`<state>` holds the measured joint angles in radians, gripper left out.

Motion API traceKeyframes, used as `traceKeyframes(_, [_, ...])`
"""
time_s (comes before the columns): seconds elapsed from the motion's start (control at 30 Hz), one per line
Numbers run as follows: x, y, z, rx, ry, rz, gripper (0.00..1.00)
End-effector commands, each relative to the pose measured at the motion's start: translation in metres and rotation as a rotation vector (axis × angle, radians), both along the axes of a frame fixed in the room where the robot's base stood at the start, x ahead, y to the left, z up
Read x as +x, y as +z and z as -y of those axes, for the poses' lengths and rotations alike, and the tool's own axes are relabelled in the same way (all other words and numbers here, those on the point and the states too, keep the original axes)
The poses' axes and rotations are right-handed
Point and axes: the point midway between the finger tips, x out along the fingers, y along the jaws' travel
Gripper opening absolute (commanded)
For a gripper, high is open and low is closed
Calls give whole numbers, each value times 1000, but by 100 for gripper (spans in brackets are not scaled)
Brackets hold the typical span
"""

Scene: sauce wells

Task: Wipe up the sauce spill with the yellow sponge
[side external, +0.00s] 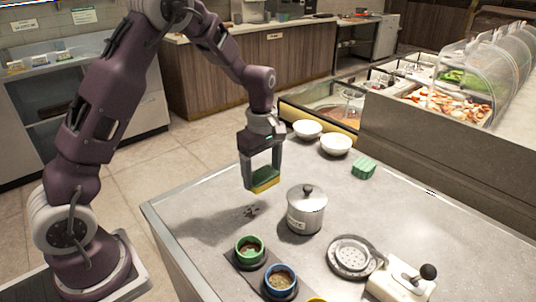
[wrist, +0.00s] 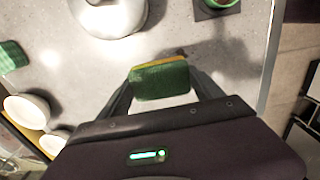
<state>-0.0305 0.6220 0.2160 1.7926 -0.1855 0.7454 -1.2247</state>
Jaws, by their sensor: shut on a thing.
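My gripper (side external: 262,180) is shut on the yellow sponge (side external: 265,184), which has a green side, and holds it above the table. In the wrist view the sponge (wrist: 160,80) sits between the fingers, green side toward the camera with a yellow strip at the far edge. The dark sauce spill (side external: 250,211) is a small speckled patch on the grey table, below the sponge and left of the pot. In the wrist view a dark bit of the spill (wrist: 181,51) shows just past the sponge; the sponge may hide some of it.
A lidded metal pot (side external: 306,210) stands close to the right of the spill. Green (side external: 249,249) and blue (side external: 281,281) sauce cups are in front. The table's left part is clear.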

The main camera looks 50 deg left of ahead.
Motion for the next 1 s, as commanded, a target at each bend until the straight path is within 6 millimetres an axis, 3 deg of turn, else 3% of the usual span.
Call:
traceKeyframes(0.37, [-4, -18, 2, 0, 2, -2, 43])
traceKeyframes(1.0, [-5, -80, 2, -1, 2, -5, 43])
